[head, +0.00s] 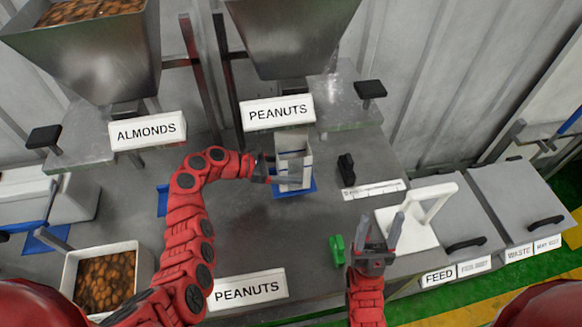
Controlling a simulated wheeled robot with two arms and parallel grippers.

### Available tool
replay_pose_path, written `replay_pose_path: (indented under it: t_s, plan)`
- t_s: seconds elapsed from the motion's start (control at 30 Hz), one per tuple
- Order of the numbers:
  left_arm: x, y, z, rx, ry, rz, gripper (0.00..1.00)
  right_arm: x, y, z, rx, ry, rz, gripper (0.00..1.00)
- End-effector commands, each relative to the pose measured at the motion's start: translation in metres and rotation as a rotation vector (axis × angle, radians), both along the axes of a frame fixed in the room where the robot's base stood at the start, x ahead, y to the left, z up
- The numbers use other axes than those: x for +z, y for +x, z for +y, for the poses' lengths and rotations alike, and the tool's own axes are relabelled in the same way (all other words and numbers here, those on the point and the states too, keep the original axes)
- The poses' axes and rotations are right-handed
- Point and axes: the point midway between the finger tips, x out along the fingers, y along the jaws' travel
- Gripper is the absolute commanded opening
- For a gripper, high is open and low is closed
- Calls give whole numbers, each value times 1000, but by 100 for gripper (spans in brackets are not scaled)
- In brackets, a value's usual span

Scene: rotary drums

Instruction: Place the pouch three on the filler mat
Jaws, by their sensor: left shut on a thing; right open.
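A pale pouch (294,158) with a blue-grey band stands upright below the peanuts hopper, over the blue filler mat (305,190). My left gripper (268,168) reaches in from the left and is shut on the pouch's left side. The pouch's base looks to be at the mat, but I cannot tell whether it bears fully on it. My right gripper (382,232) is open and empty, pointing up over the front of the table. No number shows on the pouch, so I cannot read which one it is.
The peanuts hopper (290,35) and almonds hopper (90,50) hang above the table. A bin of almonds (105,280) stands front left. A green object (337,250), a black object (346,169) and a white handled stand (410,228) lie to the right. Lidded feed and waste bins (515,200) stand far right.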

Motion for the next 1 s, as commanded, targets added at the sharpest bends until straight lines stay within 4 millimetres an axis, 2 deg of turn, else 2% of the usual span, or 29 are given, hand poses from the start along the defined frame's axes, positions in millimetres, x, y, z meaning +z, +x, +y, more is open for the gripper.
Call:
replay_pose_path:
  t_s: [0.1, 0.3, 0.5, 0.8, 1.0]
  plan:
    - [-1, 14, -1, -2, 1, 0, 0, 0, 0, 0, 0, 0, 0, 59]
    - [-2, 29, -2, 0, -1, -2, 0, 0, 0, 0, 0, 0, 0, 59]
    - [-5, 33, -3, 0, -1, 3, 0, 0, 0, 0, 0, 0, 0, 59]
    - [-37, 32, -3, 0, 0, 2, 0, -2, 0, 0, 0, 0, 0, 59]
    - [-38, 33, -2, 1, -1, 0, 0, -1, 0, 0, 0, 0, 0, 59]
